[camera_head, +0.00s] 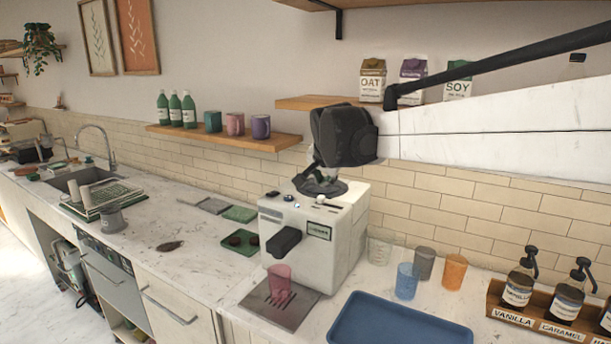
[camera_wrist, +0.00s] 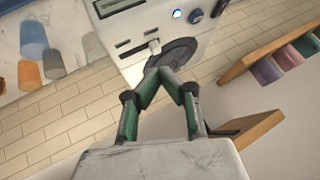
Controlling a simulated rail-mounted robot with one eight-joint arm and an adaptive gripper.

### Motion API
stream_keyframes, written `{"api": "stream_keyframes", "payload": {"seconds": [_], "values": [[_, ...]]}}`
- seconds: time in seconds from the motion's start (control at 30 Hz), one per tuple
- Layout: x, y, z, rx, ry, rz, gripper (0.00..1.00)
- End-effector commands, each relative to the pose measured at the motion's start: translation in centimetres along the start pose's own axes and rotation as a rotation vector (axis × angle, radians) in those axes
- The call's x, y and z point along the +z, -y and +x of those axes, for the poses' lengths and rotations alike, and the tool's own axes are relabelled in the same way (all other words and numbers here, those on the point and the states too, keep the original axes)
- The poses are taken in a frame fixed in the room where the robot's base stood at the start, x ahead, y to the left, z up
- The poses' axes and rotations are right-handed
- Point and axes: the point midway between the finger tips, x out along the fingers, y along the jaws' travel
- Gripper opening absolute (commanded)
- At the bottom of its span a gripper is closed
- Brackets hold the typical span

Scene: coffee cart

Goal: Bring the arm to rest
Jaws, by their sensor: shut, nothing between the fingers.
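My arm (camera_head: 480,132) reaches in from the right, with its dark wrist joint over the coffee machine (camera_head: 320,245). My gripper (camera_wrist: 158,74) is shut and empty, its fingertips together in the wrist view. It points at a dark round disc (camera_wrist: 178,62) on the machine's top. In the head view the fingers are small and partly hidden by the wrist joint, just above that disc (camera_head: 322,188). I cannot tell whether the fingertips touch it. The white machine also shows in the wrist view (camera_wrist: 122,28).
A pink cup (camera_head: 280,283) stands on the machine's drip tray. A blue cup (camera_head: 406,282), a grey cup (camera_head: 424,263), an orange cup (camera_head: 454,272) and a blue tray (camera_head: 395,325) are to the right. A shelf with cups (camera_head: 225,136) and a carton shelf (camera_head: 310,103) are on the wall.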

Motion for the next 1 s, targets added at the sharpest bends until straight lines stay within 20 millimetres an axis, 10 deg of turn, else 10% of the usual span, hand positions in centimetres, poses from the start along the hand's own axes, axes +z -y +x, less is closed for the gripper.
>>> {"api": "stream_keyframes", "payload": {"seconds": [0.5,1.0], "values": [[8.6,-16.0,-9.8,0.052,0.041,-0.225,0.00],[22.2,-30.0,-14.2,0.077,0.092,-0.441,0.00]]}}
